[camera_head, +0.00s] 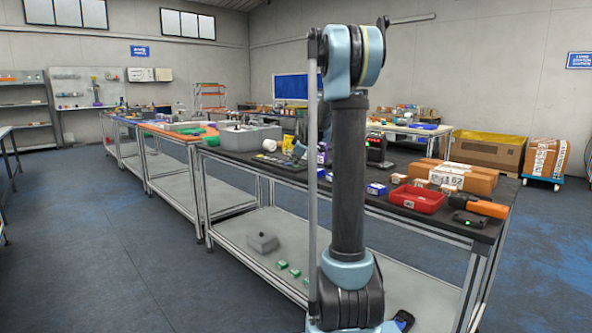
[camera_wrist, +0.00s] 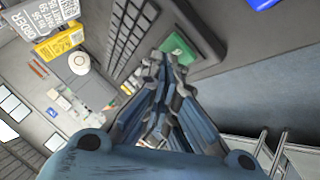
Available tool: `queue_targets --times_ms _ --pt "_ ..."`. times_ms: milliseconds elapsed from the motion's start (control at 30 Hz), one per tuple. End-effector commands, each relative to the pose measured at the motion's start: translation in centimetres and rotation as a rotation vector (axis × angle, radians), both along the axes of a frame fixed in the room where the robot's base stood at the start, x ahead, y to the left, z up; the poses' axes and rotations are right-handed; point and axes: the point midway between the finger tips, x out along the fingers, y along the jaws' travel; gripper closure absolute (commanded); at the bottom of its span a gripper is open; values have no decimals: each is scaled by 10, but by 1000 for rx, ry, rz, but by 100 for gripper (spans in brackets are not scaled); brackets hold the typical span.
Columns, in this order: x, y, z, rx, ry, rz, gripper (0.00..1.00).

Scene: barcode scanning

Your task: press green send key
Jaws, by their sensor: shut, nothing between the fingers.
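The green key (camera_wrist: 179,47) shows in the wrist view as a bright green block on a dark device, at the end of a keypad of dark keys (camera_wrist: 131,36). My gripper (camera_wrist: 166,62) is shut and empty. Its fingertips are right at the near edge of the green key and cover part of it. I cannot tell whether they touch it. In the head view, my own arm hides the gripper, and I cannot make out the key.
Boxes with printed labels, one yellow (camera_wrist: 60,41), lie at the upper left of the wrist view near a white round object (camera_wrist: 79,63). In the head view, a red tray (camera_head: 417,199), brown cartons (camera_head: 455,178) and a scanner with an orange handle (camera_head: 478,205) rest on the dark bench.

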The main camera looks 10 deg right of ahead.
Motion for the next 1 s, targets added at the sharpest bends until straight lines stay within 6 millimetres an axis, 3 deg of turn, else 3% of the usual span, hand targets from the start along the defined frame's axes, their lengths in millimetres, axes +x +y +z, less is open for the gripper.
queue_targets --times_ms 733,1000 --pt "0 0 -5 0 0 0 100" --pt "0 0 3 0 0 0 100"
